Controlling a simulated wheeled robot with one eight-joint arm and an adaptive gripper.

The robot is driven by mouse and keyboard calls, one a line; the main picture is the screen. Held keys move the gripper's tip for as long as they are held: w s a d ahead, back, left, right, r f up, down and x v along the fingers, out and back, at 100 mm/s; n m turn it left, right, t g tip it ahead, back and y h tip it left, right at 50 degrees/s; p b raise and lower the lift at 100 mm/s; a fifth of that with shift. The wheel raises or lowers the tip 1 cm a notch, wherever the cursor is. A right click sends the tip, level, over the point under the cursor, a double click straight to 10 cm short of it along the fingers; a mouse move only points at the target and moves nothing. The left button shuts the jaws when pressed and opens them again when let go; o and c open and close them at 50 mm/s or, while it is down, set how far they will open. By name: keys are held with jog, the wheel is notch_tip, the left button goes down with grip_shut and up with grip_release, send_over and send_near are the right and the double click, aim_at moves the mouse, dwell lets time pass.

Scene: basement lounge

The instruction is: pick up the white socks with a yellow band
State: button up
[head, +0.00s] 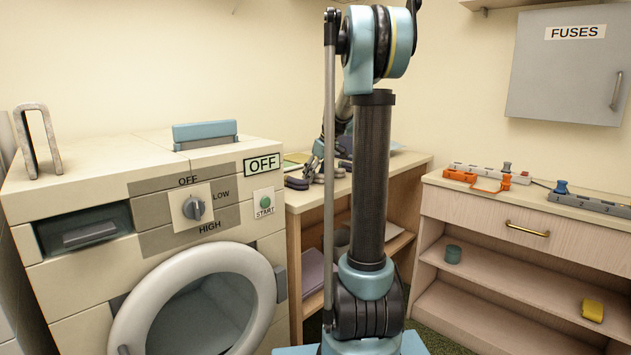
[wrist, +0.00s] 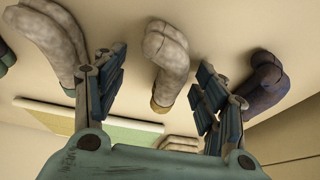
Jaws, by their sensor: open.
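A pale grey-white pair of socks (wrist: 168,52) with a mustard-yellow band (wrist: 158,106) at its lower end lies on a light surface in the wrist view. It shows between the two fingers of my gripper (wrist: 162,65), which are spread apart and empty. I cannot tell how far the fingers are above it. In the head view, my arm's column hides much of the table top where my gripper reaches, and I cannot make out the banded socks there.
Another pale pair of socks (wrist: 52,42) lies to the left and a dark purple pair (wrist: 264,80) to the right, both close to the fingers. A further pale piece (wrist: 181,143) shows partly behind my gripper. The washing machine (head: 90,185) stands left of the wooden table (head: 293,240).

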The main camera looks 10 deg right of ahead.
jog(key=shift+f, duration=0.15)
jog(key=shift+s, duration=0.1)
jog(key=c, duration=1.2)
jog(key=shift+o, duration=0.2)
